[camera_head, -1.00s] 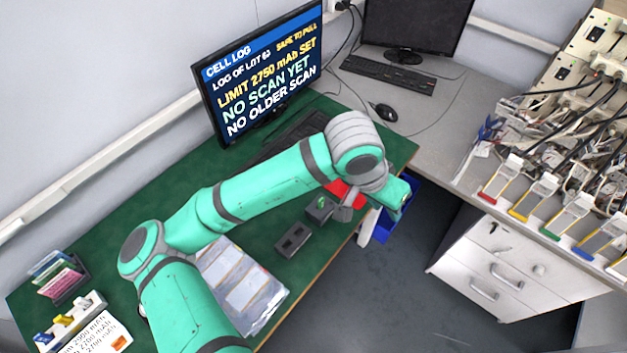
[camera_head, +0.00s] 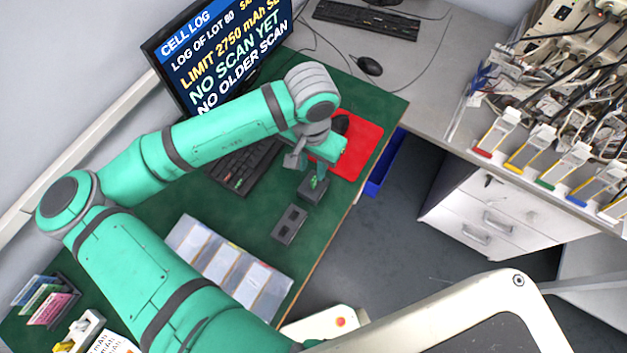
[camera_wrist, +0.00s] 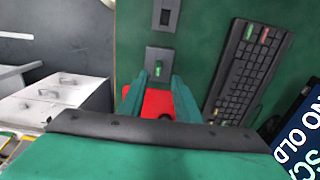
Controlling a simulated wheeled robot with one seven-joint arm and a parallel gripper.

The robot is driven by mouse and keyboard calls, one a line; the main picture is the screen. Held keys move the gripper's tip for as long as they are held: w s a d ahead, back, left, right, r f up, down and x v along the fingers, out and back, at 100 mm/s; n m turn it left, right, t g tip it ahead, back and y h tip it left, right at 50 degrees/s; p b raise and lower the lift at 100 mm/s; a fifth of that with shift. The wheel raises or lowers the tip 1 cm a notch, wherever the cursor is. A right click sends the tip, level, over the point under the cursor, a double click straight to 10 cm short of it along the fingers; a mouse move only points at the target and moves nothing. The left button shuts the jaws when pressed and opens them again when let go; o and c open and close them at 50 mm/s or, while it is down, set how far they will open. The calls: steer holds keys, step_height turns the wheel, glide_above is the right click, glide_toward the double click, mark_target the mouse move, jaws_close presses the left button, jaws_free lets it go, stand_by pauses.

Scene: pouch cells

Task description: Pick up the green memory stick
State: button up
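The green memory stick (camera_head: 314,182) stands upright in a small dark block (camera_head: 313,192) on the green table. In the wrist view the stick (camera_wrist: 158,68) shows as a short green piece in the middle of the block (camera_wrist: 160,57). My gripper (camera_head: 311,171) is just above this block, pointing down. In the wrist view my gripper (camera_wrist: 158,80) is open, its two teal fingers apart on either side of the line to the stick. Nothing is between the fingers. I cannot tell how far the tips are above the stick.
A red mat (camera_head: 362,148) lies behind the stick's block. A keyboard (camera_head: 248,163) with small green and red pieces on it lies to the left, below a monitor (camera_head: 215,55). A blue bin (camera_head: 385,165) sits beyond the table edge.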

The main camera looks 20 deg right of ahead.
mark_target(314, 179)
step_height(314, 179, down, 5)
steer(key=shift+s+d+f, duration=0.1)
steer(key=shift+s+d, duration=0.05)
jaws_close()
